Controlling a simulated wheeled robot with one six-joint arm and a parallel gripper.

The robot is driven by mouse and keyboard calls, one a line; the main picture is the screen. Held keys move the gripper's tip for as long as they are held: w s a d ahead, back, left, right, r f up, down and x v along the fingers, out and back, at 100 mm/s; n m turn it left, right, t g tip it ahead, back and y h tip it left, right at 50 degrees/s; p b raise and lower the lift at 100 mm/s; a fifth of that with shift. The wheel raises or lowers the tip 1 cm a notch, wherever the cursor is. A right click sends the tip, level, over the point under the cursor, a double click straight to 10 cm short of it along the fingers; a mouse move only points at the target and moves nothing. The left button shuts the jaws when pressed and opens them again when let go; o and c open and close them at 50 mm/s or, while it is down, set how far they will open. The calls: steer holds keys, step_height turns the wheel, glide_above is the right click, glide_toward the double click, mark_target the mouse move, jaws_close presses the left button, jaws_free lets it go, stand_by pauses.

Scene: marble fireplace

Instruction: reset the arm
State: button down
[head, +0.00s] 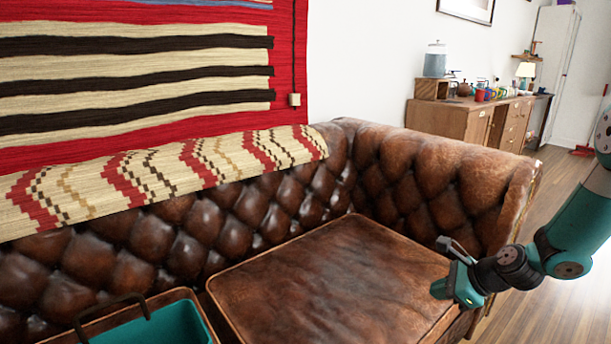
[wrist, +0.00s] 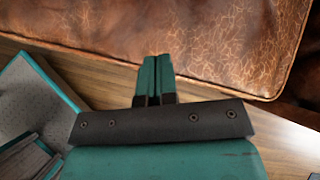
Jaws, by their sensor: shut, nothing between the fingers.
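My gripper (head: 455,278) is at the right of the head view, at the end of my teal and black arm. It is by the front right of the brown leather sofa seat (head: 330,272). In the wrist view my gripper (wrist: 157,60) shows two teal fingers pressed together with nothing between them. The fingertips are near the sofa's leather edge (wrist: 215,45); I cannot tell whether they touch it.
The tufted sofa arm (head: 440,170) rises behind my gripper. A teal container with a dark handle (head: 170,325) is at the lower left. Wooden floor (head: 560,300) is open at the right. A wooden desk (head: 450,118) with small items stands at the back.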

steer(key=s+a+r+n+g, duration=0.4)
steer(key=s+a+r+n, duration=0.7)
steer(key=a+r+n, duration=0.45)
steer(key=s+a+r+n+g+h, duration=0.1)
steer(key=s+r+n, duration=0.3)
steer(key=s+n, duration=0.4)
steer(key=s+a+r+n+g+h, duration=0.1)
steer(key=s+r+n, duration=0.2)
steer(key=s+n, duration=0.6)
step_height(320, 180, up, 28)
steer(key=s+m+p, duration=0.1)
steer(key=m+p, duration=0.1)
steer(key=p, duration=2.6)
steer(key=shift+s+a+r, duration=0.15)
steer(key=shift+a, duration=0.05)
